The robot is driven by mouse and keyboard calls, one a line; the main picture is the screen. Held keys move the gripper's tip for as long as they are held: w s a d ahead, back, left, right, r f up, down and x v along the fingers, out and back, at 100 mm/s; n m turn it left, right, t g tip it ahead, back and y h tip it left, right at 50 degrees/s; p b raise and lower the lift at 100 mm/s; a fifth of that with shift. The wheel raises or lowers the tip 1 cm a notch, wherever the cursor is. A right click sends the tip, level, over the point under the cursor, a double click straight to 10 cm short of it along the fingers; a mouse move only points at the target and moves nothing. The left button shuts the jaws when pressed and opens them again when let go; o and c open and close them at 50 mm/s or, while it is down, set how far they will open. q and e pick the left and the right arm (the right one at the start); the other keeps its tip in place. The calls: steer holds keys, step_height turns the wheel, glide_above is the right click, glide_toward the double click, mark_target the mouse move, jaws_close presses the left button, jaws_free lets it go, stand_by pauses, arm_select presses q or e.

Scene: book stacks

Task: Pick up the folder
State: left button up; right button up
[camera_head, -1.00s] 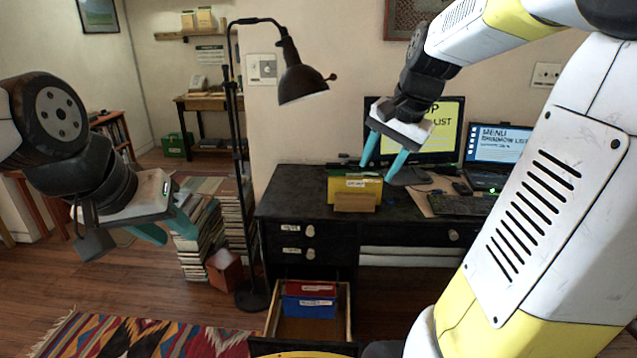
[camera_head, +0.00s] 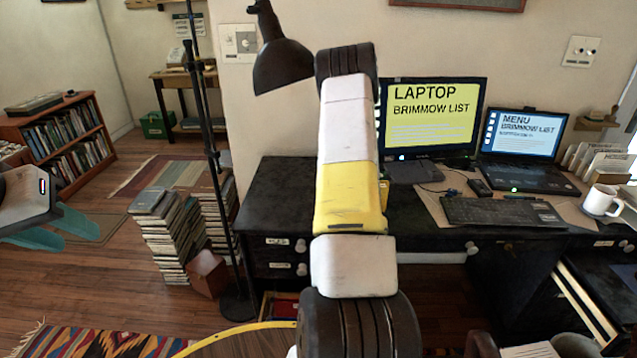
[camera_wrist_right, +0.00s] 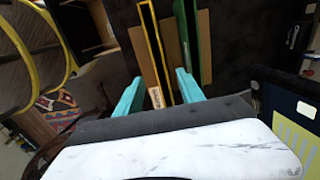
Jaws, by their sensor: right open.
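In the right wrist view, a yellow-edged folder (camera_wrist_right: 153,45) with a pale label stands on the dark desk, between the two teal fingers of my right gripper (camera_wrist_right: 157,100). The fingers are open, with a gap visible on each side of the folder. A green folder (camera_wrist_right: 204,45) stands just right of it, and brown holder board shows around them. In the head view my right arm hides this gripper and nearly all of the folder; a yellow sliver (camera_head: 384,192) shows beside the arm. My left gripper (camera_head: 55,230) is open and empty at the left edge.
The desk also holds a monitor (camera_head: 432,112), a laptop (camera_head: 521,140), a keyboard (camera_head: 503,211) and a white mug (camera_head: 600,201). A floor lamp (camera_head: 282,65) stands left of my right arm. Book stacks (camera_head: 165,235) stand on the floor. An open drawer shows partly below the desk.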

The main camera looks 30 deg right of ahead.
step_height(320, 180, down, 7)
steer(key=shift+d+f, duration=0.2)
steer(key=shift+s, duration=0.1)
jaws_close()
stand_by(1.5)
